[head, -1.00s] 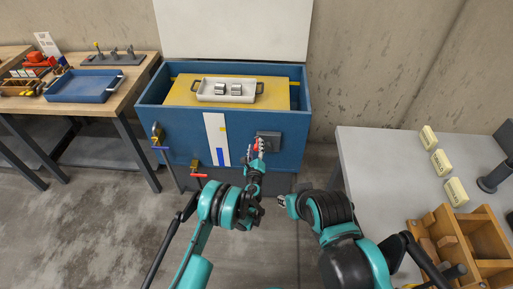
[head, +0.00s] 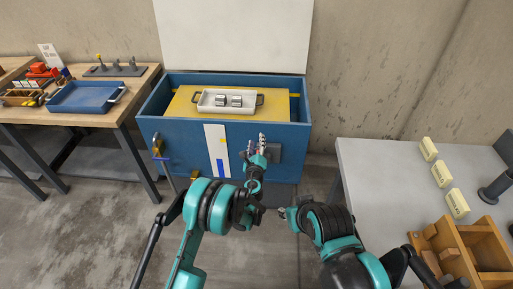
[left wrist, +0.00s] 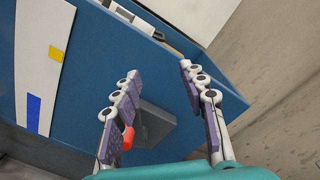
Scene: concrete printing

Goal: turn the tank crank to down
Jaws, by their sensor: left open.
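The blue tank (head: 185,140) stands against the wall with its white lid up. On its front is a dark grey crank plate (head: 274,153), which also shows in the left wrist view (left wrist: 158,126). The crank's red handle (left wrist: 128,137) shows beside the left finger in the left wrist view; the rest of the crank is hidden. My left gripper (head: 256,144) is at the tank front by the plate. Its fingers (left wrist: 163,103) are spread, and I cannot tell whether one touches the handle. My right gripper (head: 284,213) is low in front of the tank, its jaw state unclear.
A white tray (head: 213,108) with two metal pieces sits on the yellow board (head: 184,105) in the tank. A brass valve (head: 157,147) is on the tank's left front. A grey table (head: 385,170) with cream blocks stands right, a wooden workbench (head: 128,101) left.

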